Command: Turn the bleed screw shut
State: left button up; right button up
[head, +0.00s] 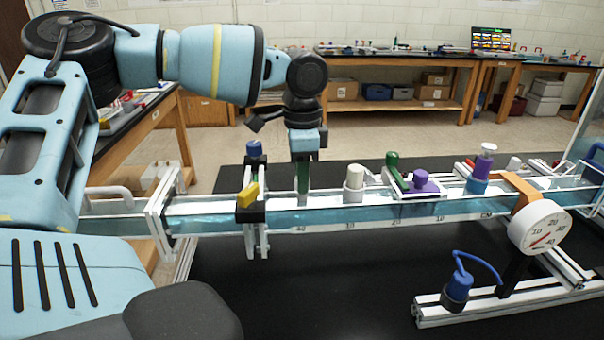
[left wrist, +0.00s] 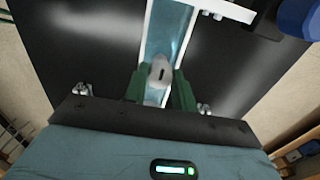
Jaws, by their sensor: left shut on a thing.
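The bleed screw (left wrist: 160,74) is a pale grey cap with a dark slot on its top, seen in the left wrist view. It stands on the clear, water-blue channel of the extrusion frame (head: 345,210). My left gripper (head: 303,182) points straight down over the channel in the head view, its green fingers closed about the screw. The wrist view shows one green finger on each side of the screw. In the head view the fingers hide most of the screw. My right gripper is in neither view.
A yellow lever (head: 247,195) and blue knob (head: 254,149) stand left of the gripper. A white cap (head: 354,177), green handle (head: 393,166) and purple knob (head: 420,181) stand to its right. A dial gauge (head: 540,228) is in front at right.

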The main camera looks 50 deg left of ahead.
pick_arm(q)
jog(key=shift+r, duration=0.1)
dwell(0.3)
jog(key=o, duration=1)
jog(key=shift+r, duration=3.9)
jog(key=shift+f, duration=0.15)
